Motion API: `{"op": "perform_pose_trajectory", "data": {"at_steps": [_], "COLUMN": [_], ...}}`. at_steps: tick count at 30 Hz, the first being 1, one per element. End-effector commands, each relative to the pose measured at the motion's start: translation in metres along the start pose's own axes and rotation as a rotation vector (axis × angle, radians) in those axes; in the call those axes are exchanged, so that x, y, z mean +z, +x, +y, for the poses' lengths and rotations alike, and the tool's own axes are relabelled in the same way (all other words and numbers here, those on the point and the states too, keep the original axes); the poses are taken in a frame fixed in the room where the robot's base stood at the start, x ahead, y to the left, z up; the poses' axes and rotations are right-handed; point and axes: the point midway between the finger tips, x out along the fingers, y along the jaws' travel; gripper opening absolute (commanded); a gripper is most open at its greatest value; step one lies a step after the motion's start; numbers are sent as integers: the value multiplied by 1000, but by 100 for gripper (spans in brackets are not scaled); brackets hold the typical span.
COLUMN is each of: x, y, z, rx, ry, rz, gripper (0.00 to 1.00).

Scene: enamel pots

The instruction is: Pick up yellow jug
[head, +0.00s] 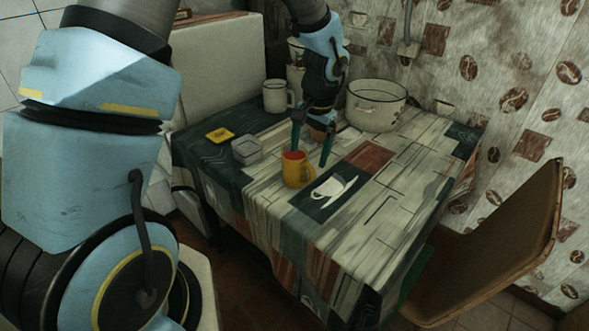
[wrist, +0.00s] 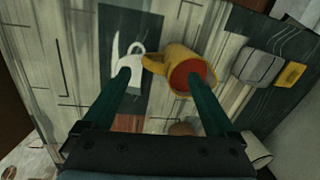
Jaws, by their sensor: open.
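The yellow jug (head: 292,175), red inside, stands upright on the patterned tablecloth near the table's front left edge. It also shows in the wrist view (wrist: 175,53), with its handle to the left. My gripper (head: 309,157) is open and points down, with nothing held. In the wrist view (wrist: 160,75) the handle appears between the fingertips, and the right fingertip covers part of the jug's mouth. I cannot tell whether it touches.
On the table (head: 390,205) are a grey container (head: 246,151), a small yellow item (head: 220,135), a pale mug (head: 275,96) and a large white pot (head: 376,112). A small brownish round thing is partly hidden behind my gripper. A brown chair (head: 500,245) stands right. The table's front right is clear.

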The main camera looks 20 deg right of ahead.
Motion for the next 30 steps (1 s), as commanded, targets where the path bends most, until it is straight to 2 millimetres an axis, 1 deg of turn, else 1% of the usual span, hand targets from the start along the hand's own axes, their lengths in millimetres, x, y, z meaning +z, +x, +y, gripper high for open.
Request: {"op": "perform_pose_trajectory", "data": {"at_steps": [1, 3, 6, 14, 21, 25, 30], "x": [1, 2, 1, 1, 0, 0, 0], "y": [9, 20, 32, 49, 81, 90, 92], "z": [0, 0, 0, 1, 4, 4, 4], "rx": [0, 1, 1, 1, 1, 1, 1], "ry": [1, -1, 0, 0, -1, -3, -3], "rz": [-4, -4, -2, -4, -3, -2, 0], "gripper": [92, 92, 92, 92, 92, 92, 92]}}
